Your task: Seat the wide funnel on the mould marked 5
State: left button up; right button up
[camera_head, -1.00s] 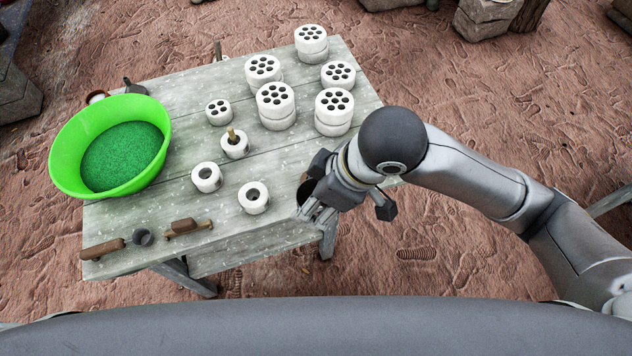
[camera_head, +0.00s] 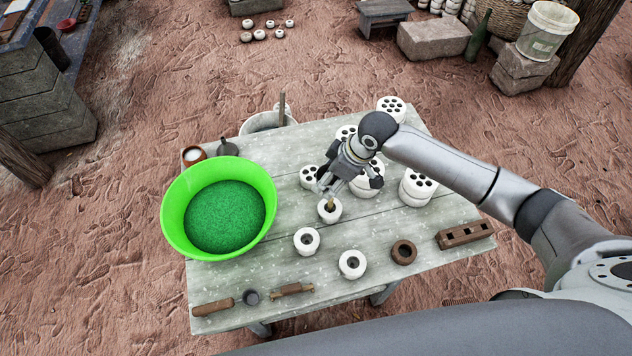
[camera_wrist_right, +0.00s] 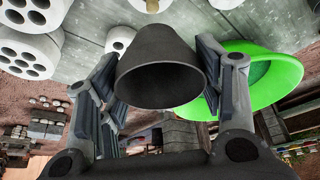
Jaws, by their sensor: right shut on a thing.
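My right gripper (camera_head: 330,184) is above the table, over the back white moulds. In the right wrist view its fingers (camera_wrist_right: 158,82) are shut on a dark grey funnel (camera_wrist_right: 157,84), its wide mouth facing the camera. The funnel cannot be made out in the head view. Round white moulds with several holes stand at the back, such as one at the far end (camera_head: 391,106) and a stacked pair (camera_head: 416,190). Smaller white single-hole pieces (camera_head: 306,241) (camera_head: 352,265) stand nearer. No number marks are readable. My left gripper is not in view.
A green bowl of green grains (camera_head: 184,226) stands at the table's left. A small white piece (camera_head: 329,213) holds an upright brownish peg. A brown ring (camera_head: 403,252) and a brown holed block (camera_head: 466,235) lie at the right. Wooden-handled tools (camera_head: 213,307) lie along the front.

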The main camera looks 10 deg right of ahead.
jog(key=shift+s+d+f+b, duration=0.15)
jog(key=shift+d+f+b, duration=0.15)
jog(key=shift+b, duration=0.1)
jog(key=shift+f+b, duration=0.25)
jog(key=shift+b, duration=0.05)
jog(key=shift+f+b, duration=0.55)
jog(key=shift+b, duration=0.15)
jog(key=shift+a+f+b, duration=0.1)
jog(key=shift+f+b, duration=0.75)
jog(key=shift+b, duration=0.15)
jog(key=shift+f+b, duration=0.85)
jog(key=shift+f, duration=1.45)
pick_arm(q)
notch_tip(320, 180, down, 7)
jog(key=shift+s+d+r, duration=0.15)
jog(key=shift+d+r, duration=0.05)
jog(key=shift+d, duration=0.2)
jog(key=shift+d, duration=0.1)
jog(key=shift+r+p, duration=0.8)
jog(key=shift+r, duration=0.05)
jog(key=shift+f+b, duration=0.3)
pick_arm(e)
jog(key=shift+f, duration=0.65)
